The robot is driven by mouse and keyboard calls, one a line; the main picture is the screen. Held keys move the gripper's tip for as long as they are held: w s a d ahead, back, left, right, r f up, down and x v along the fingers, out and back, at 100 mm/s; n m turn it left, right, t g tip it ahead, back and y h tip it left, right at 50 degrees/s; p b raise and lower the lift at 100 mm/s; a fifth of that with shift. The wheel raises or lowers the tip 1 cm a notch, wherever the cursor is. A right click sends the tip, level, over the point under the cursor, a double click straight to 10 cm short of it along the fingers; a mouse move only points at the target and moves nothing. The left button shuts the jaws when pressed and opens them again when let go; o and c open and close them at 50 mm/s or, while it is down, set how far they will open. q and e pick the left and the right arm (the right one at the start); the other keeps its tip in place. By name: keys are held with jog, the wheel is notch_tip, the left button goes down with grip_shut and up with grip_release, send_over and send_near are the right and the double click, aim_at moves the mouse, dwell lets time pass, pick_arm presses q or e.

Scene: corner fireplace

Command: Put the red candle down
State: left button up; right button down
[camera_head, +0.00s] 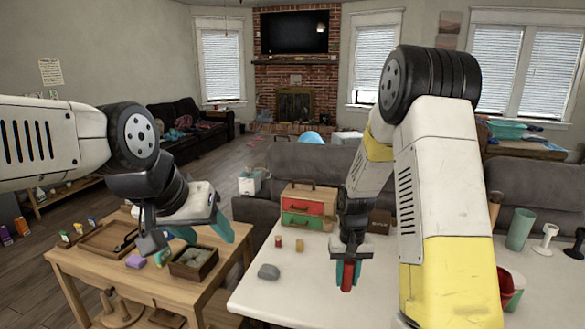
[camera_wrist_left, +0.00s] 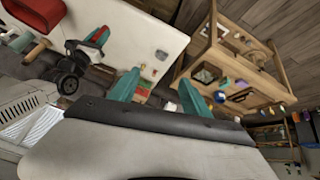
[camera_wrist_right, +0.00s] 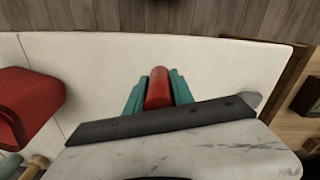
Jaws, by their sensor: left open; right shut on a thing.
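The red candle (camera_head: 347,276) is upright in my right gripper (camera_head: 349,268), over the white table (camera_head: 290,290). In the right wrist view the red candle (camera_wrist_right: 159,88) sits between the two teal fingers of my right gripper (camera_wrist_right: 158,92), which are shut on it. I cannot tell whether its lower end touches the table. My left gripper (camera_head: 200,232) is open and empty above the wooden table at the left. In the left wrist view its teal fingertips (camera_wrist_left: 158,92) are wide apart with nothing between them.
On the white table stand a grey stone-like object (camera_head: 268,272), two small cylinders (camera_head: 299,245) and a box with red and green drawers (camera_head: 302,208). A green cup (camera_head: 520,229) stands at the right. The wooden table (camera_head: 90,262) holds trays. The white table's front middle is clear.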

jog(key=shift+s+d+f, duration=0.15)
jog(key=shift+s, duration=0.1)
jog(key=s+a+f+m, duration=0.4)
jog(key=s+f+m, duration=0.25)
jog(key=s, duration=0.35)
jog(key=w+d, duration=0.1)
jog(key=w, duration=0.4)
jog(key=w+d, duration=0.2)
jog(key=w, duration=0.2)
jog(key=w+d+f, duration=0.1)
jog(key=w, duration=0.4)
jog(key=shift+w+d, duration=0.3)
jog(key=shift+d, duration=0.05)
jog(key=shift+w+f, duration=0.15)
jog(key=shift+f, duration=1.55)
jog(key=shift+f, duration=0.1)
jog(key=c, duration=1.1)
grip_release()
